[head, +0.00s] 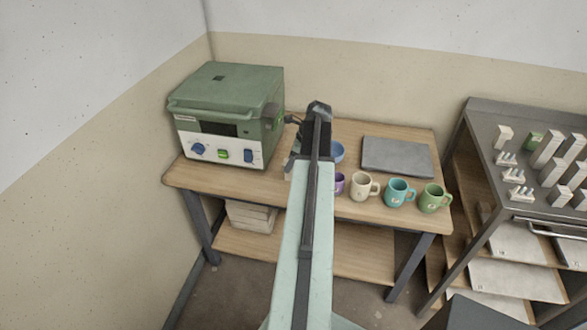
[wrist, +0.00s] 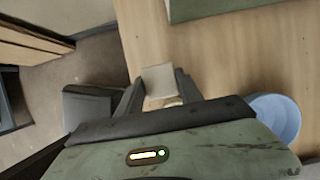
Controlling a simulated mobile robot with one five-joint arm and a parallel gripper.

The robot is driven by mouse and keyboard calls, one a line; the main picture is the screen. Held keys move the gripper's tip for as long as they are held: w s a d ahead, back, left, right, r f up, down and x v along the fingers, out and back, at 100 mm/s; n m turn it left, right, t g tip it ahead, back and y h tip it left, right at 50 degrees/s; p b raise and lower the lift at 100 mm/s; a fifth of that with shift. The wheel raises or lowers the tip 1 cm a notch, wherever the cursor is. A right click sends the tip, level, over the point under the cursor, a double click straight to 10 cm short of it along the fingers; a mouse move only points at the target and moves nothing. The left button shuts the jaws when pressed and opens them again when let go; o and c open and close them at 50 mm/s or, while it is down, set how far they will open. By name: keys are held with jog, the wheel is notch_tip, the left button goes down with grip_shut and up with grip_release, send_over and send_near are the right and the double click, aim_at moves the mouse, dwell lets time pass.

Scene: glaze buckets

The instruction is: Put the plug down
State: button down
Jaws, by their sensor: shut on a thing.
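The plug (wrist: 159,80) is a small pale beige block with a squarish face. My gripper (wrist: 158,88) is shut on it, with a dark finger on each side in the wrist view. The plug is over the wooden table top (wrist: 215,60), near its edge. I cannot tell whether it touches the wood. In the head view my arm hides most of the gripper and the plug, in front of the green kiln's right side.
The green kiln (head: 225,115) stands at the table's left. A blue bowl (wrist: 275,118) is right of my gripper. Purple, cream (head: 360,186), teal (head: 397,192) and green mugs (head: 433,198) line the front edge. A grey slab (head: 398,155) lies behind them. A metal rack (head: 480,118) stands right.

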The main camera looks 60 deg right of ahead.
jog(key=shift+d, duration=0.6)
jog(key=f+b, duration=0.4)
jog(key=shift+d, duration=0.3)
jog(key=shift+r, duration=0.2)
jog(key=shift+f, duration=0.1)
jog(key=c, duration=0.8)
grip_release()
jog(key=shift+o, duration=0.2)
